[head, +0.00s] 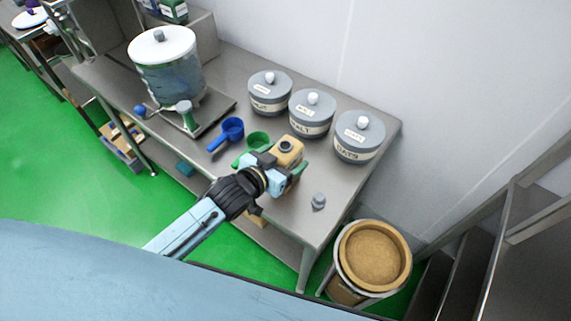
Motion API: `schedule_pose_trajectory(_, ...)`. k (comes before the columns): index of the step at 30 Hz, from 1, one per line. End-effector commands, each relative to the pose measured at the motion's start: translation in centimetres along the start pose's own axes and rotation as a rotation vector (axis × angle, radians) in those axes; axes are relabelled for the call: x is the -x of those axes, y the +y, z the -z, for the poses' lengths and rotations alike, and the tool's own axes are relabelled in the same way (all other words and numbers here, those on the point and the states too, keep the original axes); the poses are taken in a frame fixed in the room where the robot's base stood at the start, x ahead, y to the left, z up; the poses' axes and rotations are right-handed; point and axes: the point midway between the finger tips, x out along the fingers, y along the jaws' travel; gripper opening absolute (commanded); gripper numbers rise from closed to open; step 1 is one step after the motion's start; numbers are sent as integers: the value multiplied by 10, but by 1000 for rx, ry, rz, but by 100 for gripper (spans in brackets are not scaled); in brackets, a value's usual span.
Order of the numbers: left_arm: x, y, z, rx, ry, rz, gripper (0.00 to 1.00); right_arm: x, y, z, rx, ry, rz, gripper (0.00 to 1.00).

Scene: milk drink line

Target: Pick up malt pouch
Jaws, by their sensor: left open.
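The malt pouch (288,146) appears to be the tan pack with a dark round cap on the steel table (320,224), in the middle of the head view. My left gripper (276,162) comes in from the lower left and is right at the pouch. Its jaws are open, and the gripper hides the pouch's lower part. I cannot tell whether the fingers touch it. My right gripper is not in view.
A blue scoop (229,132) and a green cup (258,140) lie close by. Grey lidded canisters (311,115) line the wall. A large clear vessel (166,65) stands at left. A small grey piece (318,201) sits near the front edge. A tan-filled bin (374,254) stands right.

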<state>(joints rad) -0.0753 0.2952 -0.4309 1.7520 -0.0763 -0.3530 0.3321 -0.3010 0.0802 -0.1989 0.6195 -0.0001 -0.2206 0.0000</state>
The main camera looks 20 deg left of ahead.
Motion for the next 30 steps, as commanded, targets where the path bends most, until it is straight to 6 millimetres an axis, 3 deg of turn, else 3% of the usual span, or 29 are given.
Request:
schedule_pose_trajectory(10, -7, 0, 0, -1, 0, 0, 77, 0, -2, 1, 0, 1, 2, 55)
schedule_pose_trajectory(25, -7, 0, 0, -1, -1, 0, 12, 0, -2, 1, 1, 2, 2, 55)
schedule_pose_trajectory(30, -7, 0, 2, -1, 5, 0, 11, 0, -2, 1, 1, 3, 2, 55)
